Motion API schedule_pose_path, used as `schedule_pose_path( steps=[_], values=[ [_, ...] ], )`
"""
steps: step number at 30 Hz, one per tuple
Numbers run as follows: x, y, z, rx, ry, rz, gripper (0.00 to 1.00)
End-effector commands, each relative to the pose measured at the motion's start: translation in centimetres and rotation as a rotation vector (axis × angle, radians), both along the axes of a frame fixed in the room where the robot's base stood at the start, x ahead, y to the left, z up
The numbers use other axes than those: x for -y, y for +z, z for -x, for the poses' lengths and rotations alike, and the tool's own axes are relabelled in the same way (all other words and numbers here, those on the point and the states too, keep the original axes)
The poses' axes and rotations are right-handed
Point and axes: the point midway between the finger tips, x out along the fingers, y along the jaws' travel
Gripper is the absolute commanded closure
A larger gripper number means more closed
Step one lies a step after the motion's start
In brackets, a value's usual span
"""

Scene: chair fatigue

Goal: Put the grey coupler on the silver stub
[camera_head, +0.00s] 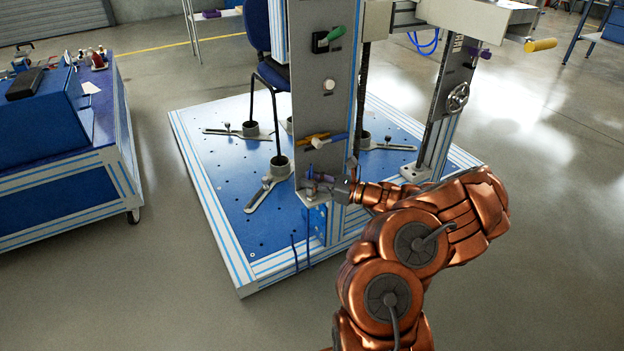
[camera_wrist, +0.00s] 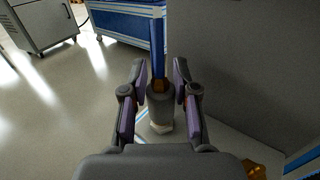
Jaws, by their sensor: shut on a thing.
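My gripper (camera_head: 318,187) is low at the front of the grey upright panel (camera_head: 322,115) in the head view. In the wrist view my gripper (camera_wrist: 160,98) has its two purple-padded fingers on either side of the grey coupler (camera_wrist: 160,110) and is shut on it. The coupler is too small to make out in the head view.
The panel stands on a blue perforated base plate (camera_head: 225,185) and carries a green-handled lever (camera_head: 331,37) and orange and blue handles (camera_head: 318,139). A blue workbench (camera_head: 60,185) stands at left. The floor between is clear.

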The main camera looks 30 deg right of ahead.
Motion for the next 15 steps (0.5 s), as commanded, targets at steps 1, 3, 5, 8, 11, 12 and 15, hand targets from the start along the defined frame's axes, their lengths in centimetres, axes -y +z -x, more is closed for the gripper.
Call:
schedule_pose_path(
  steps=[1, 3, 5, 8, 11, 12, 15],
  values=[
    [-0.01, -0.13, 0.00, 0.000, 0.000, 0.000, 1.00],
    [-0.02, -0.27, -0.01, 0.000, 0.000, 0.000, 1.00],
    [-0.02, -0.38, -0.01, 0.000, 0.000, 0.000, 1.00],
    [-0.03, -0.56, -0.01, 0.001, 0.000, 0.001, 1.00],
    [-0.01, -0.51, 0.00, 0.001, 0.000, 0.000, 0.62],
    [-0.01, -0.51, 0.00, 0.001, 0.000, 0.001, 0.58],
    [0.00, -0.52, 0.00, 0.001, 0.000, 0.001, 0.47]
  ],
)
